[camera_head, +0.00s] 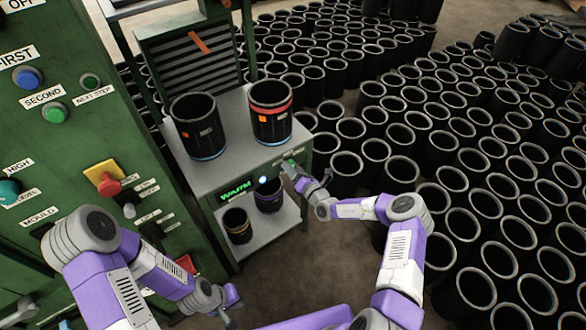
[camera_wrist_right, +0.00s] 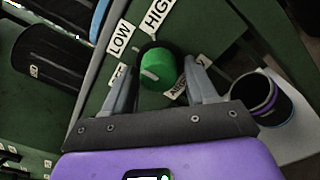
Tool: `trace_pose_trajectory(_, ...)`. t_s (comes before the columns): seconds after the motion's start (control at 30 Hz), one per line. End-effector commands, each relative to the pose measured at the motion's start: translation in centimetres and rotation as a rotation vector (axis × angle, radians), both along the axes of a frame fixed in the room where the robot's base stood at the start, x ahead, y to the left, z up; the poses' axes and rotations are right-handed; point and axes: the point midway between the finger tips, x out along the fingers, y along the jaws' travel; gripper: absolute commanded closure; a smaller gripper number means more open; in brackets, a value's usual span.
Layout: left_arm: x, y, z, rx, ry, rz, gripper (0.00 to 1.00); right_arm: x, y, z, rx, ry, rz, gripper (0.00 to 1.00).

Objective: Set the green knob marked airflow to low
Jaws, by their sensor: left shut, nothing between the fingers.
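The green knob (camera_wrist_right: 157,66) sits on a dark green panel in the right wrist view, with a short white mark on its left part. A LOW label (camera_wrist_right: 119,37) is up and left of it and a HIGH label (camera_wrist_right: 159,13) is above. A label below it is partly hidden by a finger. My right gripper (camera_wrist_right: 162,76) is open, one finger on each side of the knob; I cannot tell if they touch it. In the head view my right gripper (camera_head: 295,172) is at the cart's front right corner. My left gripper (camera_head: 229,303) is shut and empty, low near the front.
Two black sleeves (camera_head: 200,130) stand on the grey cart top (camera_head: 235,155), and two smaller ones on its lower shelf (camera_head: 262,232). A green control cabinet (camera_head: 100,125) stands at left. Many black sleeves (camera_head: 420,120) crowd the floor at right.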

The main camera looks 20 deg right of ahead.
Motion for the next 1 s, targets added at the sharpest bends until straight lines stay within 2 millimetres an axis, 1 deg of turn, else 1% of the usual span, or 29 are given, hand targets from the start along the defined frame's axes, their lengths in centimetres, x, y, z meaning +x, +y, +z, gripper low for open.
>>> trace_pose_trajectory(0.03,0.0,0.0,0.0,0.000,0.000,0.000,1.00,0.0,0.0,0.0,-0.001,-0.001,-0.001,0.35)
trace_pose_trajectory(0.07,0.0,0.0,0.0,0.000,0.000,0.000,1.00,0.0,0.0,0.1,-0.001,-0.001,-0.001,0.31)
trace_pose_trajectory(0.37,0.0,0.0,0.1,0.000,0.000,0.000,1.00,-0.1,-0.2,0.1,-0.001,-0.003,-0.002,0.31)
trace_pose_trajectory(0.47,0.0,0.0,0.5,0.000,0.000,0.000,1.00,-1.0,-0.5,0.2,-0.002,-0.001,-0.002,0.31)
trace_pose_trajectory(0.7,0.0,0.0,1.8,0.000,0.000,0.000,1.00,-4.8,-1.9,0.3,0.000,0.000,-0.003,0.31)
trace_pose_trajectory(0.8,0.0,0.0,2.1,0.000,0.000,0.000,1.00,-6.0,-2.3,0.2,-0.001,0.000,-0.001,0.31)
trace_pose_trajectory(0.9,0.0,0.0,2.3,0.000,0.000,0.000,1.00,-6.8,-2.6,0.2,-0.001,-0.002,-0.001,0.31)
trace_pose_trajectory(1.0,0.0,0.0,2.3,0.000,0.000,0.000,1.00,-7.1,-2.6,0.1,0.000,-0.002,-0.001,0.31)
